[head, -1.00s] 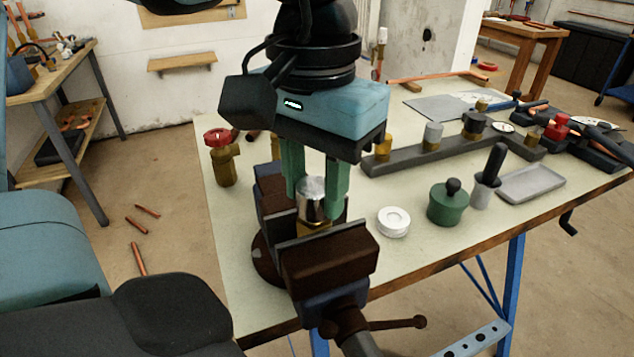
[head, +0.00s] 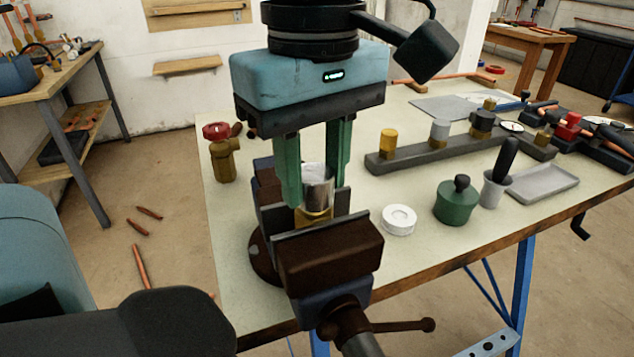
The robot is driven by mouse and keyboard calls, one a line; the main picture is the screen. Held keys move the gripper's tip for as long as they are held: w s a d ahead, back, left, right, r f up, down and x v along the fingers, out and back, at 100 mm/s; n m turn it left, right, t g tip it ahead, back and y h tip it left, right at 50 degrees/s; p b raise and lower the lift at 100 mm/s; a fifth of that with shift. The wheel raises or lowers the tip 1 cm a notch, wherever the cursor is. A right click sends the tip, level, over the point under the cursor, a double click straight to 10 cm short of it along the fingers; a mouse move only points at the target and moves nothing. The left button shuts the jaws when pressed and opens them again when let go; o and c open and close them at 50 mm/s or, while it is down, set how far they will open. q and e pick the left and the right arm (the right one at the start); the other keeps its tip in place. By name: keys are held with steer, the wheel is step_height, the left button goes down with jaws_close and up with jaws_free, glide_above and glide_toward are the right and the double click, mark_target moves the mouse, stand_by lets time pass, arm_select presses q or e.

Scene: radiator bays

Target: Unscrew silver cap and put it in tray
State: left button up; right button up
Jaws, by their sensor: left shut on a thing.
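The silver cap (head: 319,188) is a shiny cylinder above a brass fitting (head: 314,217) clamped upright in the dark brown vise (head: 330,254). My left gripper (head: 310,190) points down from above, its two green fingers shut on the cap from either side. The cap's lower edge meets the brass; I cannot tell whether the threads still hold it. A shallow grey tray (head: 532,184) lies empty on the right of the bench. My right gripper is not in view.
Between vise and tray stand a white tape roll (head: 399,220), a green lidded pot (head: 457,203) and a grey cup with a black-handled tool (head: 494,188). Behind is a dark rail (head: 420,155) with several fittings. A red-topped brass valve (head: 222,155) stands left.

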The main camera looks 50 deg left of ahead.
arm_select(q)
steer(key=n, duration=0.3)
steer(key=shift+n+b, duration=0.3)
steer(key=shift+n, duration=0.8)
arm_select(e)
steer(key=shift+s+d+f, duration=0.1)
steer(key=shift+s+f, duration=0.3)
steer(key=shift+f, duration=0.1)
arm_select(q)
steer(key=o, duration=1)
steer(key=shift+c, duration=0.2)
